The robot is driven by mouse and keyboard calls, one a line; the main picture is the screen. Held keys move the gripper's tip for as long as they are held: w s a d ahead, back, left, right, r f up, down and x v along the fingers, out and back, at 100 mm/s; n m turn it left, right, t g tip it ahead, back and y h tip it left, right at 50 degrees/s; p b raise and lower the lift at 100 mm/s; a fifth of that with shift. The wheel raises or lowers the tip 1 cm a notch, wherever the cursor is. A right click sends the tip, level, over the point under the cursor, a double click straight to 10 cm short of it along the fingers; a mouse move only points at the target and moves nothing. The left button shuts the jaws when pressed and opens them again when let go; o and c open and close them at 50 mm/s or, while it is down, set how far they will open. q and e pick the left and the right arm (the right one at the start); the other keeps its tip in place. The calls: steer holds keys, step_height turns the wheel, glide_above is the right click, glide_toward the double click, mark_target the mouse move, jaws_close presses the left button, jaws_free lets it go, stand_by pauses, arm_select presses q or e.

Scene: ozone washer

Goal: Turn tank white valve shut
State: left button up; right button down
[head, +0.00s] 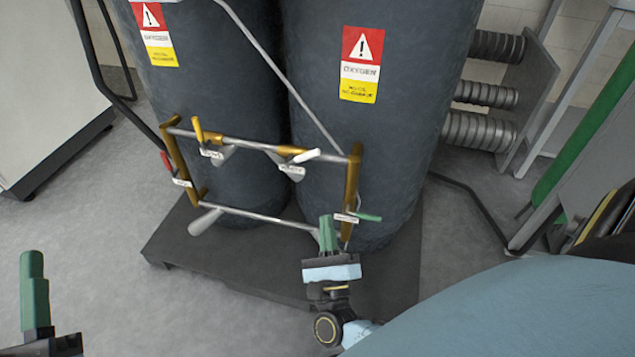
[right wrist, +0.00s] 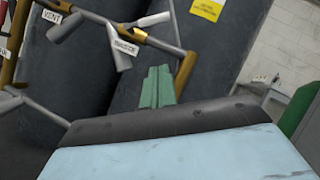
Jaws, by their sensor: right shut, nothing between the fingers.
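The white valve handle (head: 306,156) sits on the upper pipe of the tank's valve frame, towards its right end. It lies nearly along the pipe, its right end tilted slightly up. It also shows in the right wrist view (right wrist: 154,19), up and left of the fingers. My right gripper (head: 327,228) is shut and empty, its green fingers together, below the white handle beside the frame's lower right corner. The fingers show in the right wrist view (right wrist: 158,86). My left gripper (head: 34,290) is at the lower left, far from the frame; its opening is unclear.
The frame also carries a yellow handle (head: 197,129), a red handle (head: 166,161) and a green handle (head: 367,216), the last close to my right fingers. Two dark tanks (head: 375,150) stand behind on a dark platform (head: 215,264). Floor is clear at left.

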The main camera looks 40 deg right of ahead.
mark_target(303, 154)
arm_select(q)
steer(key=shift+s+r+t+b, duration=0.4)
steer(key=shift+r+t+b, duration=0.05)
steer(key=shift+r+t, duration=0.15)
arm_select(e)
steer(key=w+d+r, duration=0.2)
steer(key=w+r, duration=0.5)
steer(key=w, duration=0.2)
steer(key=shift+d, duration=0.35)
arm_select(q)
steer(key=shift+w+f, duration=0.1)
arm_select(e)
steer(key=shift+s+r, duration=0.1)
